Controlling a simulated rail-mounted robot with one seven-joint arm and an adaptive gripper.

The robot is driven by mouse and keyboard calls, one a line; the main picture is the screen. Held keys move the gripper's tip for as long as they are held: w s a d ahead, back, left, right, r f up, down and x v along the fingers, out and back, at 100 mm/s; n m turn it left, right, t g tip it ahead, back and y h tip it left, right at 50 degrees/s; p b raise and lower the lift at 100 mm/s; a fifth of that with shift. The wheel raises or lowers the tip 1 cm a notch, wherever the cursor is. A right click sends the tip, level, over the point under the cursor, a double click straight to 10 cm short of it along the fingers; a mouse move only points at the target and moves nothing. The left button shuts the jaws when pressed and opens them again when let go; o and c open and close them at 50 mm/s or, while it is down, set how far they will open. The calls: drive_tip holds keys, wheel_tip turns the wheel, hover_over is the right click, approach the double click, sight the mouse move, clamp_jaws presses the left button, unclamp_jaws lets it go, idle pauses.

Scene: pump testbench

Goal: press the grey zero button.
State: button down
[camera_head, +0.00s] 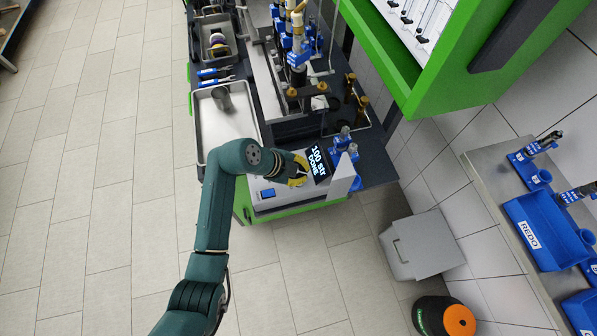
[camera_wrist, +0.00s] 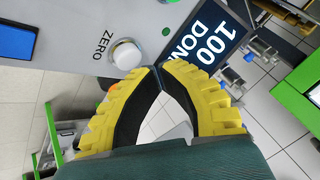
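The zero button (camera_wrist: 126,55) is a round, pale grey-white knob on a light grey panel (camera_wrist: 75,35), with the word ZERO printed beside it, in the wrist view. My gripper (camera_wrist: 158,70) has yellow ridged fingers with black inner pads; the tips meet just beside the button, a little to its lower right. Nothing shows between the fingertips. Whether the tips touch the panel, I cannot tell. In the head view my gripper (camera_head: 299,178) is over the panel of the grey box, left of the display (camera_head: 319,163), and the button is hidden or too small to tell.
A blue screen (camera_head: 268,193) is on the same panel. Blue-based fittings (camera_head: 343,140) stand close behind the display. A grey bin (camera_head: 422,246) is on the floor at right.

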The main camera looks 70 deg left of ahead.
idle(0.8)
drive_tip(key=shift+f+b, duration=0.35)
drive_tip(key=shift+f, duration=0.1)
drive_tip(key=shift+f+b, duration=0.4)
drive_tip(key=shift+f, duration=0.15)
idle(0.5)
drive_tip(key=shift+r+p, duration=0.75)
drive_tip(key=shift+r, duration=0.2)
wheel_tip(320, 180, up, 5)
drive_tip(key=p, duration=0.4)
drive_tip(key=shift+r, duration=0.1)
idle(0.8)
